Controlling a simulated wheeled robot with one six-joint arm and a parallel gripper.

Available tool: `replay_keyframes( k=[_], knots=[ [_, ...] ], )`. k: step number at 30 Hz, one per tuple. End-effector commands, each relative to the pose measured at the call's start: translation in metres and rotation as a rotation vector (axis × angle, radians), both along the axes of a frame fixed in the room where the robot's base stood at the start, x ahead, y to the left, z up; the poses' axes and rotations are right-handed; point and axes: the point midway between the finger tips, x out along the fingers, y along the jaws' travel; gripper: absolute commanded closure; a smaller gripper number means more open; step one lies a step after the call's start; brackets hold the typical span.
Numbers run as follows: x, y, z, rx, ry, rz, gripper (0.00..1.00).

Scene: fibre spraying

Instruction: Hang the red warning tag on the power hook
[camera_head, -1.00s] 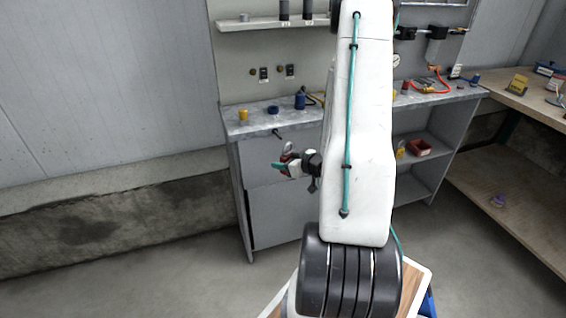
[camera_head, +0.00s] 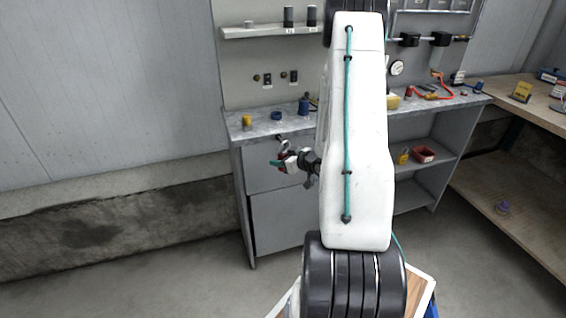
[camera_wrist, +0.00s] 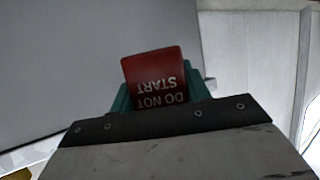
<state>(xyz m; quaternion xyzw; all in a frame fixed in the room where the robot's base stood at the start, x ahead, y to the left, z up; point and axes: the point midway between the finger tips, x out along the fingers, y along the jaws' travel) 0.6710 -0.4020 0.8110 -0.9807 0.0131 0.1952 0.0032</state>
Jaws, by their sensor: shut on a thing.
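The red warning tag (camera_wrist: 155,78) is in the wrist view, its "DO NOT START" lettering upside down. My gripper (camera_head: 281,162) is shut on it, with teal fingers showing on both sides of the tag. In the head view the tag is a small red patch (camera_head: 284,168) at the fingers, in front of the grey cabinet. A dark hook (camera_head: 279,136) sticks out just below the counter's front edge, right above my gripper. A pale loop shows between the tag and the hook. I cannot tell whether it is around the hook or only near it.
The counter (camera_head: 250,130) holds a yellow item (camera_head: 247,122) and blue items (camera_head: 303,106) above the hook. My arm hides the counter's middle. The floor at left is clear.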

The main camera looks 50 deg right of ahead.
Motion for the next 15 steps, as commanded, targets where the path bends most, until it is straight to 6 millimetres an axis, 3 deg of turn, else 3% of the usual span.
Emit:
replay_keyframes(
  k=[15],
  knots=[
    [0.027, -0.017, -0.002, -0.002, -0.001, 0.001, 0.77]
  ],
)
